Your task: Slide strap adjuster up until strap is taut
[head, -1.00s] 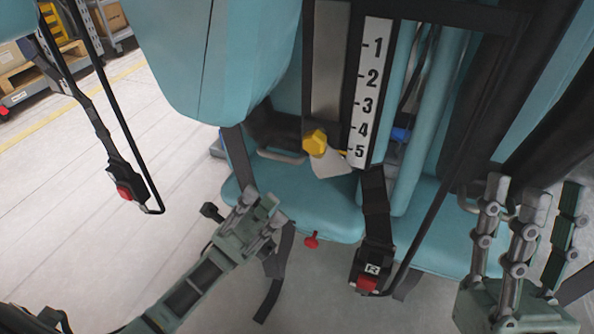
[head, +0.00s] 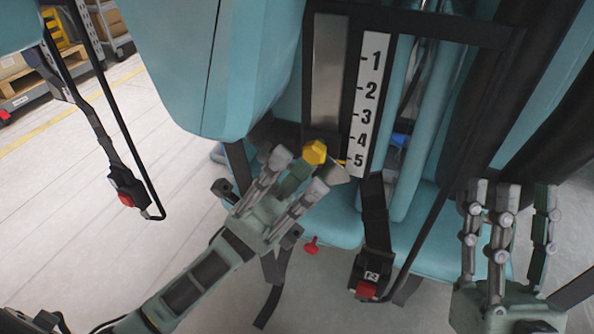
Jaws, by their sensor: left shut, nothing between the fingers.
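The strap adjuster shows in the head view as a yellow knob (head: 315,152) with a grey plate (head: 333,173) under it, low on a dark upright track. A white number scale (head: 368,100) marked 1 to 5 runs beside it, and the knob is level with about the 5. My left gripper (head: 299,170) is just below and left of the knob, its fingertips close to it; contact cannot be told. It is shut with nothing held. My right gripper (head: 507,190) is open and empty at the lower right, its fingers pointing up.
Black straps with a red-button buckle hang at left (head: 126,190) and at centre (head: 368,280). Teal seat padding (head: 240,70) stands left of the track. A red knob (head: 311,245) sits below my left gripper. Pale floor at left is clear.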

